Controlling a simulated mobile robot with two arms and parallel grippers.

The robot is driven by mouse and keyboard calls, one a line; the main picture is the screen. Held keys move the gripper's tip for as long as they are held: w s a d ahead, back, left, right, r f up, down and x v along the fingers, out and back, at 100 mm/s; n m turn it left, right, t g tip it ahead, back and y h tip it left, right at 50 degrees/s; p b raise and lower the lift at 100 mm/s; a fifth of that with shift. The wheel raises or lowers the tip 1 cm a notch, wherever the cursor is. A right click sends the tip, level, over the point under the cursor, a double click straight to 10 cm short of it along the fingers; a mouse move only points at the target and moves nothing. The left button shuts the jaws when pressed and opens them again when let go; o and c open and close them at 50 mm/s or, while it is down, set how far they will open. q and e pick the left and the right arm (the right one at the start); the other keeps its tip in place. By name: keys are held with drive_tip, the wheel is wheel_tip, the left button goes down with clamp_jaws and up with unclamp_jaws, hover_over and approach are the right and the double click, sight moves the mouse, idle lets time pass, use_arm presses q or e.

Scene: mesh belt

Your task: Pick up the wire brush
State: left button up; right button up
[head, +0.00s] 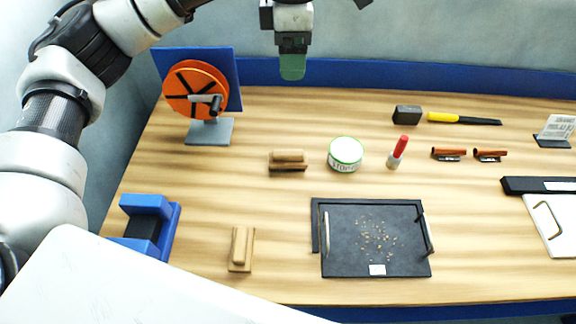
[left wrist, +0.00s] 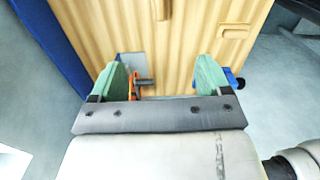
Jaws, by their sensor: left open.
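I cannot tell for sure which item is the wire brush. One wooden block with a raised grip (head: 288,157) lies left of the round tin, and a similar one (head: 241,248) lies nearer the front. A yellow-handled tool with a thin black end (head: 455,118) lies at the back right. My left gripper (head: 292,72) hangs high over the back edge, apart from all of these. In the left wrist view its green fingers (left wrist: 162,80) are spread and empty, with a wooden block (left wrist: 235,31) beyond them. My right gripper is not in view.
An orange wheel on a stand (head: 190,92) stands at the back left, with a blue holder (head: 150,228) at the front left. A tin (head: 345,155), a red-capped marker (head: 398,150) and a dark tray (head: 340,265) occupy the middle. Bare wood lies between them.

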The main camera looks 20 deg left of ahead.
use_arm(q)
drive_tip(key=b, duration=1.6)
hover_over(290, 152)
drive_tip(key=f, duration=1.8)
drive_tip(key=shift+w, duration=0.2)
drive_tip(key=shift+s+f, duration=0.1)
drive_tip(key=shift+f, duration=0.3)
wheel_tip(290, 152, down, 5)
drive_tip(key=shift+r, duration=0.15)
wheel_tip(290, 152, down, 5)
drive_tip(key=shift+s, duration=0.1)
drive_tip(key=shift+c, duration=0.2)
drive_tip(key=c, duration=1)
drive_tip(key=shift+r, duration=0.15)
